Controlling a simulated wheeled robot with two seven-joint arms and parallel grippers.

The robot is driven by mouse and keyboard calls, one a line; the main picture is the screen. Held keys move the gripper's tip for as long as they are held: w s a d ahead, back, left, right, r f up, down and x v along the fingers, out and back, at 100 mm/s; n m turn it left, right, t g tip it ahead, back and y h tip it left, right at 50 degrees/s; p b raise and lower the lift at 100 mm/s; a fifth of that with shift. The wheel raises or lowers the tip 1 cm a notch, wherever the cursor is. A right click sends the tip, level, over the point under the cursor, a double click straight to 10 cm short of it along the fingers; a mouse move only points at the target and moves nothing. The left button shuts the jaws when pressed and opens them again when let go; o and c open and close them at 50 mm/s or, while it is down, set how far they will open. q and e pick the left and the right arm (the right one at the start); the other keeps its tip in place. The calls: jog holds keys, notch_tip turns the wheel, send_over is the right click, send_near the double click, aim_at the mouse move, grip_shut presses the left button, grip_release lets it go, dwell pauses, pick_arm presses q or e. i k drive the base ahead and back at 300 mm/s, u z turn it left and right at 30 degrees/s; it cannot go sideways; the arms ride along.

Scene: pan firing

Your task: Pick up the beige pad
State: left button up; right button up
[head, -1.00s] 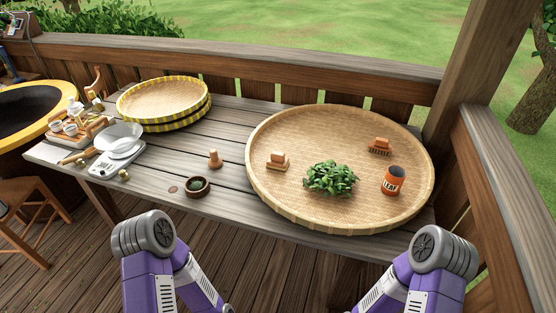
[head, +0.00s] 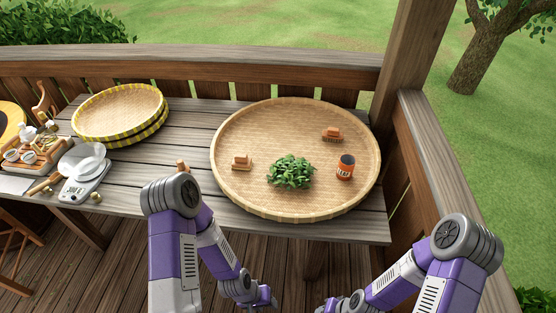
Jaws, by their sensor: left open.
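The beige pad (head: 241,165), with an orange-brown wooden handle on top, lies on the left part of the large round woven tray (head: 300,112). My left gripper (head: 266,301) is low at the bottom of the head view, in front of the table's edge and well apart from the pad; it is open and empty. My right gripper (head: 328,307) is only partly in view at the bottom edge, and its jaws cannot be made out.
The tray also holds a pile of green leaves (head: 291,172), an orange can (head: 345,168) and a wooden brush (head: 332,135). Yellow-rimmed baskets (head: 120,110), a scale (head: 83,185) and a tea set (head: 34,150) stand at left. A post (head: 408,70) and railing bound the right side.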

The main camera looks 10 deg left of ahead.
aim_at(242, 162)
jog(key=z, duration=0.25)
jog(key=i, duration=0.75)
jog(key=u, duration=1.75)
